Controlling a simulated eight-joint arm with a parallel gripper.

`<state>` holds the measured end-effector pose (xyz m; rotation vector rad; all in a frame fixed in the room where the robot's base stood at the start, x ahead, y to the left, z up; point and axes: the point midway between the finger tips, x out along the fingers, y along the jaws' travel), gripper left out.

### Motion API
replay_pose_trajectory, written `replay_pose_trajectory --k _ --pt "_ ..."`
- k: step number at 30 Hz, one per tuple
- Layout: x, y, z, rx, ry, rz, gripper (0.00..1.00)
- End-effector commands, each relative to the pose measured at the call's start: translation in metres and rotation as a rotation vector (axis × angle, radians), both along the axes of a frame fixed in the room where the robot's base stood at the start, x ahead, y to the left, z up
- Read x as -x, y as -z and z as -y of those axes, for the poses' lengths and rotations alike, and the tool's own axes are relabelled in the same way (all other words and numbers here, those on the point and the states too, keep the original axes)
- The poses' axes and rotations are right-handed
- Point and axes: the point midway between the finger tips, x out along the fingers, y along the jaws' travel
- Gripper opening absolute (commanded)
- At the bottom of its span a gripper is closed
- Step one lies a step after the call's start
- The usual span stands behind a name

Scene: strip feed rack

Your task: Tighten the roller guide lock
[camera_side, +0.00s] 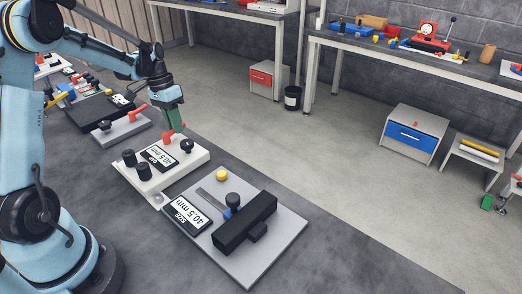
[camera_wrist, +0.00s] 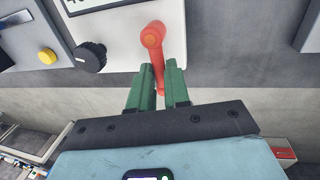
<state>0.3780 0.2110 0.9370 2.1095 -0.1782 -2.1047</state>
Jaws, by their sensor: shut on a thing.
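A red lever (camera_side: 172,137) stands on the white plate of the gap unit (camera_side: 190,167); it appears to be the roller guide lock. In the wrist view the red lever (camera_wrist: 153,40) has a round end at the top, and its arm runs down between my green fingers. My gripper (camera_wrist: 159,68) is shut on this arm. In the side view my gripper (camera_side: 171,115) points down over the back of the white plate and partly covers the lever.
Black knobs (camera_side: 129,157) stand on the white plate, one (camera_side: 187,146) close to my gripper. In front is a grey plate (camera_side: 275,248) with a black block (camera_side: 245,222) and yellow button (camera_side: 222,175). Another plate with a red lever (camera_side: 138,110) lies behind left.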

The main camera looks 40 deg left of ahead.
Motion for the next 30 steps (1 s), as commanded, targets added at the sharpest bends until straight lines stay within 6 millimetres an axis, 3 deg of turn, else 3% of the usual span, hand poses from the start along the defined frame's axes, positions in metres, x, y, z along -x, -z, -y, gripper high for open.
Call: replay_pose_trajectory --k 20,21,26,30 --pt "-0.0003 -0.0004 0.0028 0.001 0.069 -0.001 0.0" --pt "-0.0003 -0.0004 0.0028 0.001 0.069 -0.001 0.18" --pt "-0.0004 -0.0003 0.0028 0.0 0.068 0.0 0.42" --pt "-0.0004 -0.0001 0.0027 0.0 0.067 0.0 0.42"
